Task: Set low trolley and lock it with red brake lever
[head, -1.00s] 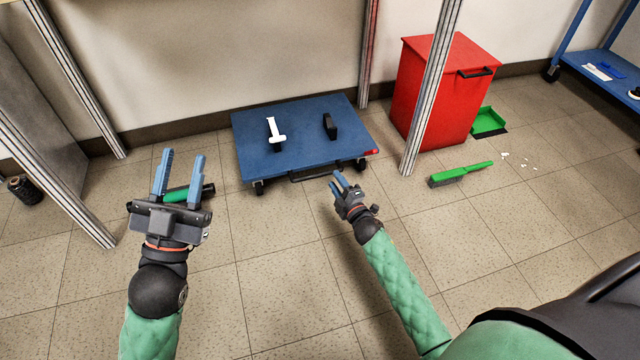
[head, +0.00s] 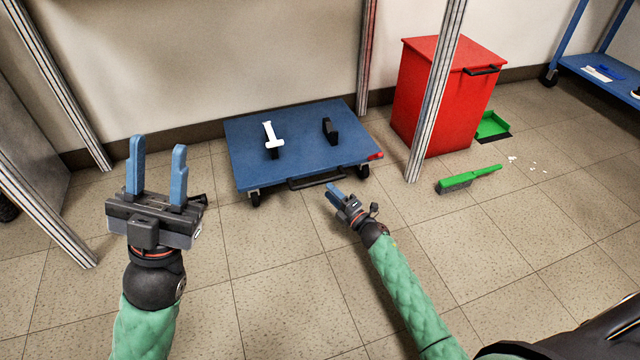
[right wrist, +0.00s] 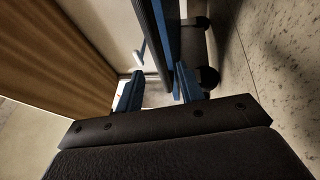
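The low trolley (head: 300,170) has a flat blue deck and dark castors and stands on the floor near the wall. A dark handle (head: 318,179) runs along its front edge. The red brake lever (head: 375,156) sticks out at its front right corner. My right gripper (head: 334,190) is just in front of that edge, below the handle's right end. In the right wrist view its fingers (right wrist: 158,88) are apart, with the trolley's dark and blue edge between or beyond them; I cannot tell whether they touch. My left gripper (head: 158,160) is open and empty, left of the trolley.
A white part (head: 271,138) and a black block (head: 330,130) are on the deck. A red bin (head: 435,100) stands right, behind an aluminium post (head: 433,95). A green brush (head: 470,179) and green dustpan (head: 492,125) lie on the floor. Floor in front is clear.

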